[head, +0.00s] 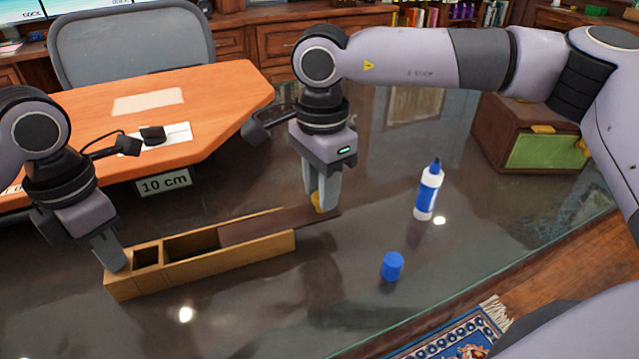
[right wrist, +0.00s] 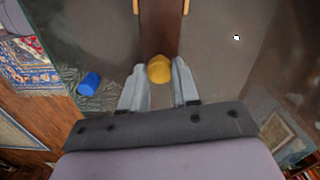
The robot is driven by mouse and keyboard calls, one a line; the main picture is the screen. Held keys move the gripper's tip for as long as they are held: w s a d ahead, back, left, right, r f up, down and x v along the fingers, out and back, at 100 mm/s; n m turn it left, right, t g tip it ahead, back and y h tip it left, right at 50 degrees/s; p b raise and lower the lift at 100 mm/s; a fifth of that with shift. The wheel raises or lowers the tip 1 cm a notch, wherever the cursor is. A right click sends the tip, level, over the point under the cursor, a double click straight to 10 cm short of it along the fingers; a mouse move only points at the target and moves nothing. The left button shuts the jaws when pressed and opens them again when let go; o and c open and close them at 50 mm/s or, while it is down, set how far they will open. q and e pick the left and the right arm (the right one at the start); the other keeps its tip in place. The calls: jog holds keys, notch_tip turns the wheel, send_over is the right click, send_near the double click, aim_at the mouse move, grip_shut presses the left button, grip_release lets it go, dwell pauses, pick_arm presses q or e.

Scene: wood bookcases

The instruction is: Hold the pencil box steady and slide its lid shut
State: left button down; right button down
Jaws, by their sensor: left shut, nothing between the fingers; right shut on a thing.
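The pencil box (head: 215,262) is a long light-wood box on the dark glossy table. Its dark brown lid (head: 262,224) covers part of the right side and sticks out past the right end; a small compartment and part of a longer one are open at the left. My right gripper (head: 321,206) is shut on the yellow lid knob (right wrist: 160,69) at the lid's outer end; the lid (right wrist: 160,30) runs away from it in the right wrist view. My left gripper (head: 117,264) is shut and empty, its fingertips at the box's left end; exact contact is unclear.
A white-and-blue bottle (head: 428,192) and a blue cap (head: 392,266) stand right of the box. A brown box with a green front (head: 545,150) is farther right. An orange desk (head: 200,110) with a "10 cm" sign (head: 164,182) lies behind. Table in front is clear.

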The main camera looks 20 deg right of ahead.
aim_at(270, 224)
pick_arm(q)
jog(key=shift+s+d+f, duration=0.1)
jog(key=shift+s+f, duration=0.05)
jog(key=shift+f, duration=0.2)
pick_arm(e)
jog(key=a, duration=0.8)
jog(key=shift+w+a, duration=0.1)
jog(key=shift+a, duration=0.05)
jog(key=c, duration=0.8)
grip_release()
jog(key=shift+a, duration=0.1)
jog(key=shift+r, duration=0.1)
notch_tip(270, 224, up, 12)
pick_arm(q)
jog(key=shift+r+p, duration=0.6)
jog(key=shift+r, duration=0.25)
jog(key=shift+r+p, duration=1.45)
jog(key=shift+r, duration=0.95)
pick_arm(e)
jog(key=shift+r, duration=1.95)
